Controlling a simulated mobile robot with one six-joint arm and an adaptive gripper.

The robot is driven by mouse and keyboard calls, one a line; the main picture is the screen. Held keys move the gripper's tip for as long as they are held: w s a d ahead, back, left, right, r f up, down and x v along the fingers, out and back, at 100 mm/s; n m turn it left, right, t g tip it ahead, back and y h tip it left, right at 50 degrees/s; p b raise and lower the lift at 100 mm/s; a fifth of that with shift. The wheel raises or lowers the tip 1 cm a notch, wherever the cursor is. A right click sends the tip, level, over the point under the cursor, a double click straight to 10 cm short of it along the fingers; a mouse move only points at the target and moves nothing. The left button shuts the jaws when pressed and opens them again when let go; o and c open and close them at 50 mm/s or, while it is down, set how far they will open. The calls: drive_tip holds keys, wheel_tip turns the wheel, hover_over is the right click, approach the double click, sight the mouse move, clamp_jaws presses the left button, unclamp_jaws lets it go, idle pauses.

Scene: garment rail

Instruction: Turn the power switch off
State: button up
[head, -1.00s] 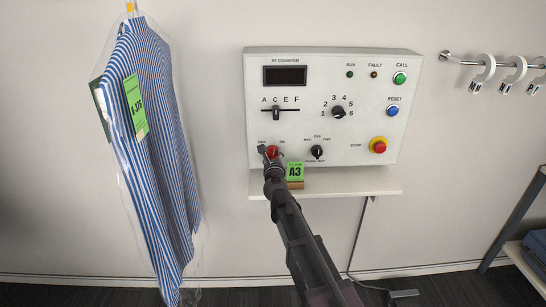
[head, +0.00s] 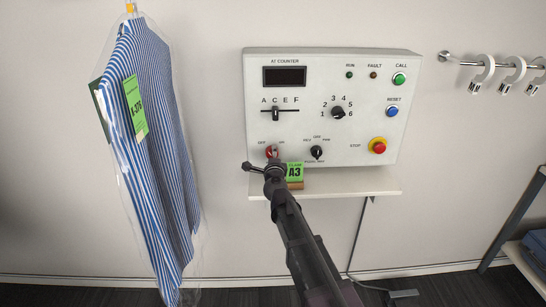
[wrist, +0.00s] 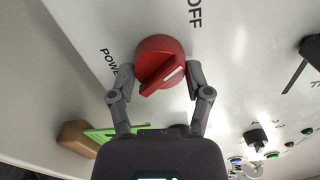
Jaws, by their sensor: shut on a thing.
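The power switch is a red round knob (wrist: 160,62) with a raised ridge and a white line at the ridge's right end. It sits on the white control panel (head: 345,75), at the lower left in the head view, with OFF lettered at its upper left and ON at its upper right. In the wrist view OFF stands above and right of the knob. My gripper (wrist: 157,80) is shut on the knob, one finger on each side. In the head view my gripper (head: 270,161) partly hides the knob, so its pointer direction is unclear there.
A green A3 tag (head: 294,171) stands just right of my gripper on the white shelf (head: 350,187). A black rotary switch (head: 317,152) and a yellow-based red stop button (head: 378,146) lie further right. A bagged striped shirt (head: 150,130) hangs at left.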

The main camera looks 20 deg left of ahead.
drive_tip(key=shift+w+n, duration=0.15)
drive_tip(key=shift+n, duration=0.75)
drive_tip(key=o, duration=1.2)
drive_tip(key=shift+v, duration=6.1)
